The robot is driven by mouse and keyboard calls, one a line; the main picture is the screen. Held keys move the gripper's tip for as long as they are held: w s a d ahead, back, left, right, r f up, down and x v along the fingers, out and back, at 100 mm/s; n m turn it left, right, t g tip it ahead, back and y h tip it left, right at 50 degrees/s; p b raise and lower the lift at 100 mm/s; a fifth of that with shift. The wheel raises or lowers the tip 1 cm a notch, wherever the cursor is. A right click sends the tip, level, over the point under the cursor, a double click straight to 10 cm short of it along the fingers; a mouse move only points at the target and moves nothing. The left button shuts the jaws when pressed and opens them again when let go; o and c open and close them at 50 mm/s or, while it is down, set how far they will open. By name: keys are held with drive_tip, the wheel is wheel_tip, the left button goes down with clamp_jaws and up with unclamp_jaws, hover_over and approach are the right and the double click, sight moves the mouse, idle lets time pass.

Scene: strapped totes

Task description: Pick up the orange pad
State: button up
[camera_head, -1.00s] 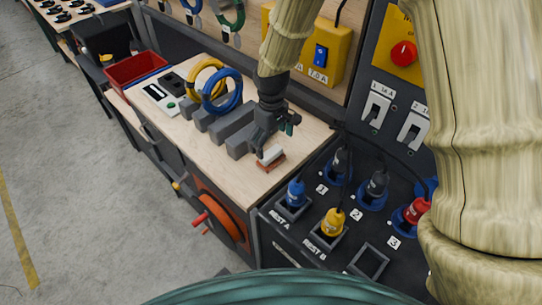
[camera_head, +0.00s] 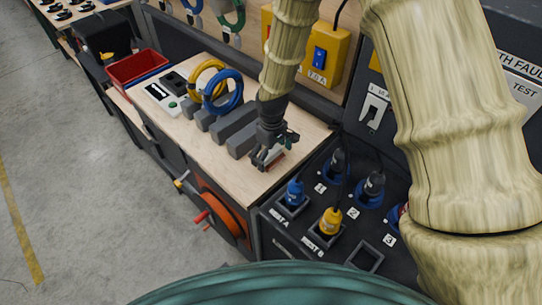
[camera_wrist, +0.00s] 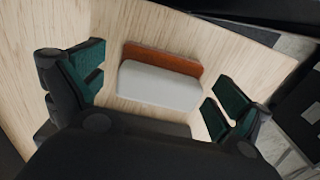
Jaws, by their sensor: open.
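The orange pad (camera_wrist: 160,60) lies on the light wooden bench top, with a pale grey-white block-like part (camera_wrist: 160,86) along its near side in the wrist view. My gripper (camera_wrist: 157,92) is open above it, with one green-padded finger to the left of the pad and one to the right. Neither finger visibly touches it. In the head view my gripper (camera_head: 265,162) points down near the bench's front right corner and covers most of the pad.
Grey blocks (camera_head: 228,124) stand in a row just left of my gripper, with yellow and blue cable coils (camera_head: 222,92) behind. A red tray (camera_head: 136,68) is at the far left. A dark socket panel with a blue plug (camera_head: 294,192) and a yellow plug (camera_head: 331,221) lies to the right.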

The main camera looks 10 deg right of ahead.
sight(272, 152)
drive_tip(key=c, duration=1.1)
drive_tip(key=shift+r, duration=0.15)
drive_tip(key=shift+r+b, duration=1.5)
drive_tip(key=shift+r, duration=3.4)
drive_tip(key=o, duration=0.3)
drive_tip(key=shift+r, duration=0.1)
drive_tip(key=shift+c, duration=0.4)
